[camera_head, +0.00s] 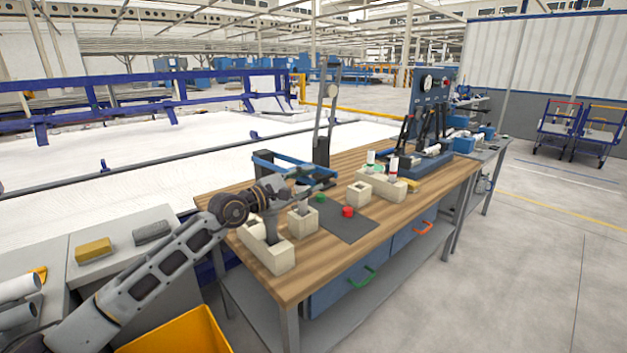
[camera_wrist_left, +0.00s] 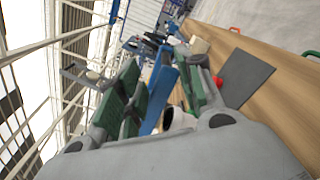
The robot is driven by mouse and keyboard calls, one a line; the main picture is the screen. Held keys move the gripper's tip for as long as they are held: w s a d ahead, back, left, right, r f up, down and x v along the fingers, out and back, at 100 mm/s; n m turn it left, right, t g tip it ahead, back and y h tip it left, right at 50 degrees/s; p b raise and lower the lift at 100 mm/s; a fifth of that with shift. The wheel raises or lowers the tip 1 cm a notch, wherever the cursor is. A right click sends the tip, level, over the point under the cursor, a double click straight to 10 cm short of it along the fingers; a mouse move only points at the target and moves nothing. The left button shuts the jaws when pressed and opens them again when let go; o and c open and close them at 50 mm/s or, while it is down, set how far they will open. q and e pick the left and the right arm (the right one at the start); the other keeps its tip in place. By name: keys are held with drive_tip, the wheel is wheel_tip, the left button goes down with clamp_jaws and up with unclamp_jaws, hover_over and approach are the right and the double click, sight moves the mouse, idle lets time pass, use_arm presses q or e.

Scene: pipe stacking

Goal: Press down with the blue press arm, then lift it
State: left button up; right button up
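The blue press arm (camera_head: 300,160) sticks out from a tall dark press column (camera_head: 325,115) at the back left of the wooden workbench (camera_head: 400,200). My left gripper (camera_head: 278,190) is at the near left end of the press arm, above the bench. In the left wrist view, the left gripper (camera_wrist_left: 163,75) has its green-padded fingers apart. A blue bar of the press (camera_wrist_left: 160,95) shows between them, with gaps visible on the sides. Contact cannot be told. My right gripper is not in view.
Cream blocks with sockets (camera_head: 268,252) stand along the bench's left and middle. A dark mat (camera_head: 345,222) lies on the bench, with a red button (camera_head: 347,212) and a green button (camera_head: 320,198) near it. A blue gauge station (camera_head: 425,160) stands at the right.

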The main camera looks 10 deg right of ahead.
use_arm(q)
drive_tip(key=shift+s+a+f, duration=0.1)
drive_tip(key=shift+a+f, duration=0.25)
drive_tip(key=shift+a, duration=0.05)
drive_tip(key=v, duration=0.3)
drive_tip(key=shift+r, duration=0.25)
drive_tip(key=shift+s, duration=0.15)
drive_tip(key=shift+a+r, duration=0.1)
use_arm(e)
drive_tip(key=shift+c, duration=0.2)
